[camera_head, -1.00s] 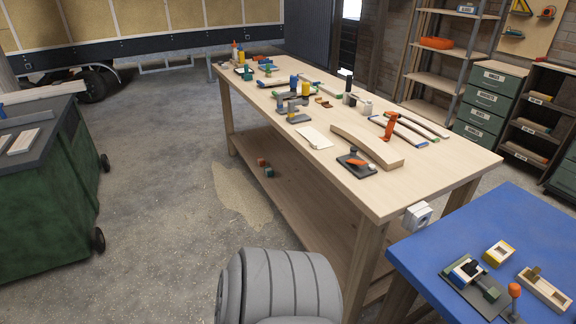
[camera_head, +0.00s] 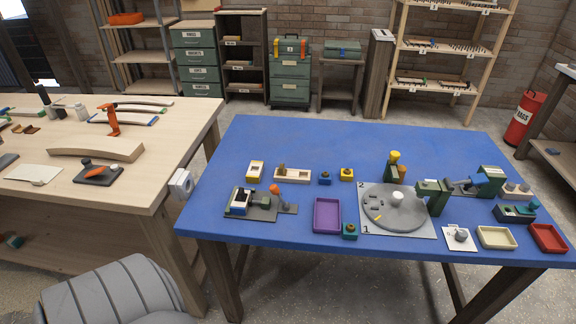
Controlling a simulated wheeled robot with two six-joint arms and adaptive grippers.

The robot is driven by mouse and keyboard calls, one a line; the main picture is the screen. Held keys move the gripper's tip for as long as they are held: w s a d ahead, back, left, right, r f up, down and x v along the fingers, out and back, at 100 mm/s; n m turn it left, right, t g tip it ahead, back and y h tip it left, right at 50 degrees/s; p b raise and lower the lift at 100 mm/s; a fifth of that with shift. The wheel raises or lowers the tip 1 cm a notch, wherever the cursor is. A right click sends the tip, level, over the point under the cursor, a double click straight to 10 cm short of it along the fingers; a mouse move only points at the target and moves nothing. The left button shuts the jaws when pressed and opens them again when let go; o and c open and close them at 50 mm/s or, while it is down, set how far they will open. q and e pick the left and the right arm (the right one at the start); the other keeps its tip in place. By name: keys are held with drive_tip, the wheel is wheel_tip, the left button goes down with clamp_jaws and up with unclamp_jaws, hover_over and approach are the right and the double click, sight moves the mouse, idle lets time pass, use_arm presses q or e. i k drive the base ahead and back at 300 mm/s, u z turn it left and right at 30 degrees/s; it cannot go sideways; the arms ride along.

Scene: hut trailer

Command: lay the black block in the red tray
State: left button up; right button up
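The red tray (camera_head: 547,237) is a small shallow tray at the right front edge of the blue table (camera_head: 290,140). It looks empty. A small dark block (camera_head: 241,196) shows in the grey clamp-like fixture (camera_head: 262,207) at the left of the blue table, beside white and blue parts. I cannot tell for sure that it is the black block. Neither of my grippers is in view.
A purple tray (camera_head: 327,215), a round grey turntable (camera_head: 394,205) and a cream tray (camera_head: 497,237) stand between the fixture and the red tray. A wooden workbench (camera_head: 130,180) with tools adjoins at the left. The back of the blue table is clear.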

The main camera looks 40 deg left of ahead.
sight(546, 239)
drive_tip(key=z, duration=0.95)
drive_tip(key=i, duration=1.05)
drive_tip(key=u, duration=3.55)
